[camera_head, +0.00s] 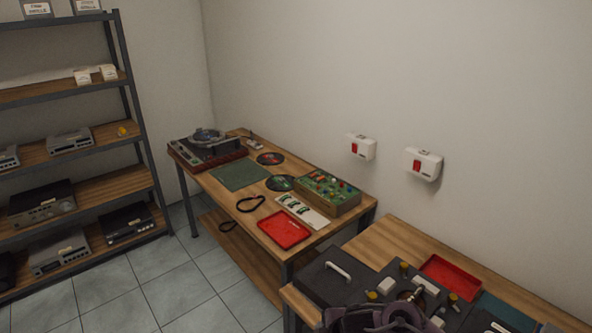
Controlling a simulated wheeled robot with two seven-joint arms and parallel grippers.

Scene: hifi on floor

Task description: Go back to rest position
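A dark purplish curved object (375,318) shows at the bottom edge, cut off by the frame. I cannot tell what it is.
A wooden table (222,180) holds a turntable (207,146), a green mat (240,175), records, a red tray (285,230) and a green box of parts (327,194). A nearer bench (385,241) carries dark equipment and another red tray (451,277). A shelf (90,187) stands left; tiled floor (165,288) is clear.

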